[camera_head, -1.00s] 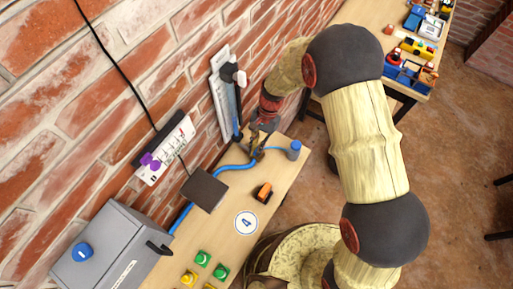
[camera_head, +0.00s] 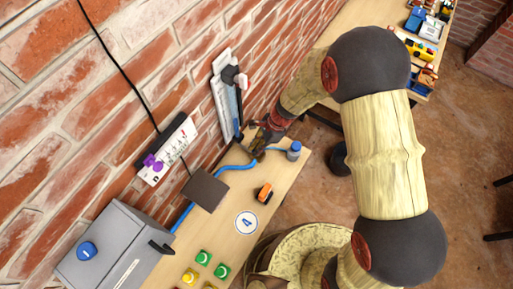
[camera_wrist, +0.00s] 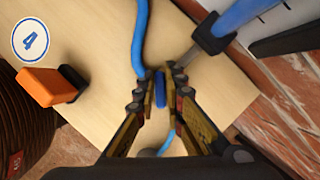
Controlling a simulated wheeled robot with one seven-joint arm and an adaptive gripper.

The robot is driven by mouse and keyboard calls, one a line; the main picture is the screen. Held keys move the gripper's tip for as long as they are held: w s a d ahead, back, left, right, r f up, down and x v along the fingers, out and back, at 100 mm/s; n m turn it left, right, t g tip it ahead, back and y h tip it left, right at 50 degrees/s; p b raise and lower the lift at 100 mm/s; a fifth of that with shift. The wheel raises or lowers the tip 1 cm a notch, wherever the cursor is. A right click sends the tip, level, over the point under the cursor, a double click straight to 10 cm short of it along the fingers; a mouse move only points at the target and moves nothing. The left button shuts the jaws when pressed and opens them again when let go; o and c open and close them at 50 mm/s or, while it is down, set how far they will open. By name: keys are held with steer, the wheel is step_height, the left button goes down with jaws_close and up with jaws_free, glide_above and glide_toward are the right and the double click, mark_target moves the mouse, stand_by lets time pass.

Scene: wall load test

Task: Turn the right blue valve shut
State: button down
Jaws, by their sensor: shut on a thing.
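My gripper (camera_head: 256,144) is over the far end of the wooden table, beside the brick wall, where the blue hose (camera_head: 238,164) runs. In the wrist view my gripper (camera_wrist: 161,78) is shut on a small blue piece (camera_wrist: 160,92), which looks like the valve handle. The fingers hide most of the valve body. The blue hose (camera_wrist: 140,35) enters from above and shows again below the fingers. A grey stem with a black collar (camera_wrist: 213,33) and blue pipe runs off to the upper right.
A blue-capped cylinder (camera_head: 294,150) stands at the table edge. An orange and black block (camera_head: 264,193), a disc marked 4 (camera_head: 246,222) and a dark plate (camera_head: 205,190) lie nearby. A grey box (camera_head: 115,250), power strip (camera_head: 165,150) and wall panel (camera_head: 226,95) are close.

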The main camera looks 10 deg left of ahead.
steer(key=m+t, duration=0.1)
steer(key=m, duration=0.3)
steer(key=shift+w+m+t+b, duration=0.15)
steer(key=shift+m+t+b, duration=0.15)
steer(key=shift+t+b, duration=0.1)
steer(key=m, duration=0.2)
steer(key=m+t+b, duration=0.1)
steer(key=m, duration=0.1)
steer(key=shift+w+t, duration=0.15)
steer(key=shift+t, duration=0.15)
steer(key=shift+m, duration=0.3)
steer(key=c, duration=2)
jaws_free()
steer(key=shift+o, duration=0.6)
steer(key=v, duration=1.2)
steer(key=shift+f, duration=0.1)
